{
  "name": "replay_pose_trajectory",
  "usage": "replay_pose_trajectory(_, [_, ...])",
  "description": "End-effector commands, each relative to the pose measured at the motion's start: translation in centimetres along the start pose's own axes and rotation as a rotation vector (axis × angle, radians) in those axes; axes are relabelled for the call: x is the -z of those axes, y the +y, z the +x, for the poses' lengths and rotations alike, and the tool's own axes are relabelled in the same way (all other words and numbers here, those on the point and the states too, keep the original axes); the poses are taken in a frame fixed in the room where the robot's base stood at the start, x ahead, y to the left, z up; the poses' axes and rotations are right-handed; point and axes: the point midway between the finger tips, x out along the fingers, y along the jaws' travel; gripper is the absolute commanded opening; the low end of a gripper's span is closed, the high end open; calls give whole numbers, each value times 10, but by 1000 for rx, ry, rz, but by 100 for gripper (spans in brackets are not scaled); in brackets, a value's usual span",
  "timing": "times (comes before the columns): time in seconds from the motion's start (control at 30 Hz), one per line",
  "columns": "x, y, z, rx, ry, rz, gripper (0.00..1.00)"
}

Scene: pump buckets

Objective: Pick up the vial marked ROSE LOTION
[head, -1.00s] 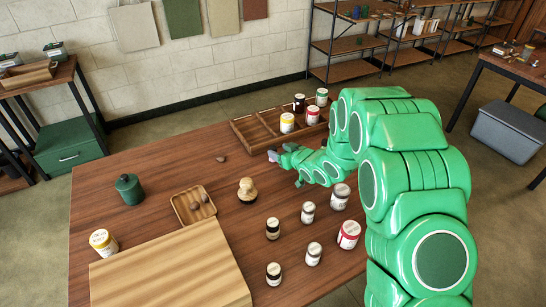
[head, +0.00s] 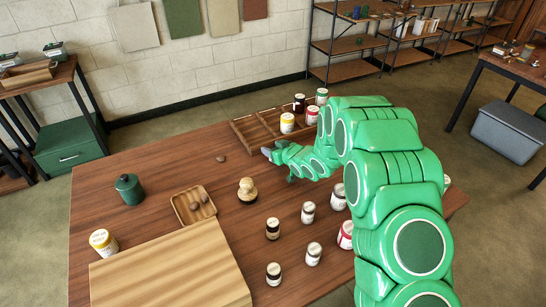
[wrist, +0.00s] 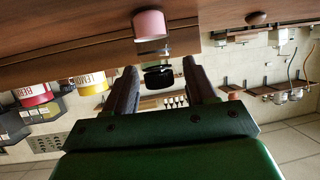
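In the wrist view, which looks upside down, a pink-labelled vial (wrist: 151,25) with a black cap (wrist: 158,77) stands ahead of my gripper (wrist: 160,68). It lines up between the two spread fingers, and I cannot see either finger touching it. No lettering on it is readable. In the head view my gripper (head: 268,154) reaches left, low over the table by the front of the divided wooden tray (head: 246,143). I cannot make out the pink vial in the head view; my arm may hide it.
Yellow-labelled (head: 287,123) and red-labelled (head: 312,115) jars stand at the tray's right part, with others behind. Several jars, one a black-banded jar (head: 273,229), stand nearer.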

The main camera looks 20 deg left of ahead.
Motion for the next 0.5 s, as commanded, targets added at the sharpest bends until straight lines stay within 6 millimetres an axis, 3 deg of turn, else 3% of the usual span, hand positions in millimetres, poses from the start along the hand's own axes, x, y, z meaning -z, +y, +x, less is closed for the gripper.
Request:
replay_pose_trajectory(0.03, [0, 0, 0, 0, 0, 0, 47])
replay_pose_trajectory(0.33, [0, 0, 0, 0, 0, 0, 1])
replay_pose_trajectory(0.5, [0, 0, 0, 0, 0, -1, 0])
